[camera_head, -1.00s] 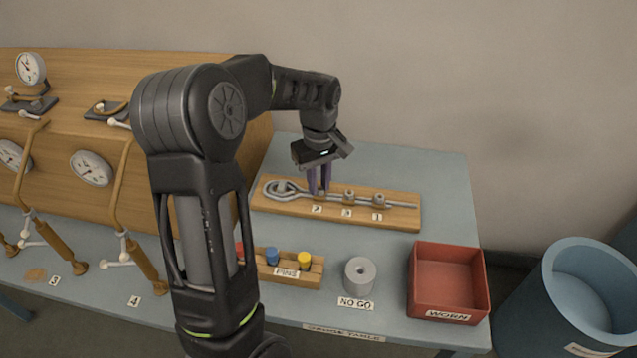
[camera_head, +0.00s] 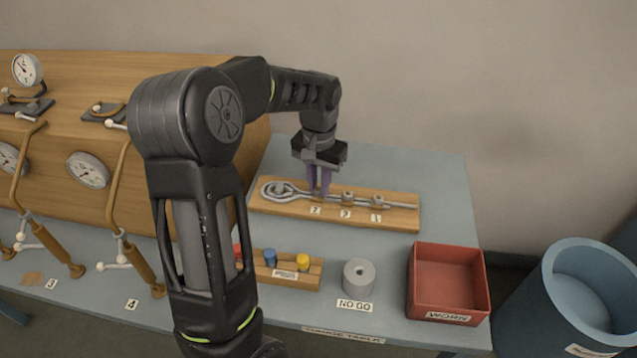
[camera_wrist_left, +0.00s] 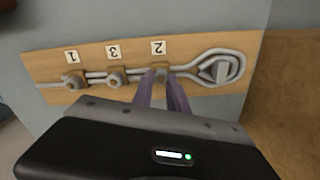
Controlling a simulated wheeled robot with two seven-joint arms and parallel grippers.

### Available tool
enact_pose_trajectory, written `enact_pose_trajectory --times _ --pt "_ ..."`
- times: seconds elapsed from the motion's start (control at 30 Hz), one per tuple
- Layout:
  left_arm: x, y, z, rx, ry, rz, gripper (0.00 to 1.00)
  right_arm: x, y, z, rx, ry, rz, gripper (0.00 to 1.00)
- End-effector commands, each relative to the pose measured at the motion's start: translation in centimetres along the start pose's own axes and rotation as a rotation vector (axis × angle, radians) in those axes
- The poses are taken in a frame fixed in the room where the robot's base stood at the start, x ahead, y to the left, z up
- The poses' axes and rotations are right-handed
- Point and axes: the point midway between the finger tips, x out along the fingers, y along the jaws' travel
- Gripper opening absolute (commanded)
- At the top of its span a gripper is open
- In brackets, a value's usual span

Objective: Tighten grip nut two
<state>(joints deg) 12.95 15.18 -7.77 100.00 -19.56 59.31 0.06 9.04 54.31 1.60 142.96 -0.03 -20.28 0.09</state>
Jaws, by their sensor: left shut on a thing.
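A wooden board (camera_head: 277,207) on the table carries a looped metal cable with three grip nuts, labelled 2, 3 and 1. My left gripper (camera_head: 319,193) points down at grip nut two, beside the loop, and is shut on it. Its purple fingers mostly hide that nut in the head view. In the left wrist view the fingers reach to grip nut two (camera_wrist_left: 160,74), under the "2" label. Grip nut three (camera_head: 347,197) and grip nut one (camera_head: 378,200) stand free further right along the cable. My right gripper is not in view.
In front of the board are a wooden pin rack (camera_head: 312,274) with coloured pins, a grey NO GO cylinder (camera_head: 359,276) and a red WORN tray (camera_head: 411,290). A blue bin (camera_head: 560,290) stands at the right. A wooden gauge panel (camera_head: 120,75) rises at the left.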

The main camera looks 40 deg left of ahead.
Motion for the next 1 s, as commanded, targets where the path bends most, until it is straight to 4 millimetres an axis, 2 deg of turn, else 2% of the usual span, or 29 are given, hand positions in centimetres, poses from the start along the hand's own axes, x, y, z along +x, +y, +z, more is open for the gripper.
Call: enact_pose_trajectory --times 1.0 --pt "-0.13 0.36 0.1 0.963 0.004 -0.002 0.0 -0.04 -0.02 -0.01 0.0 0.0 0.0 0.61"
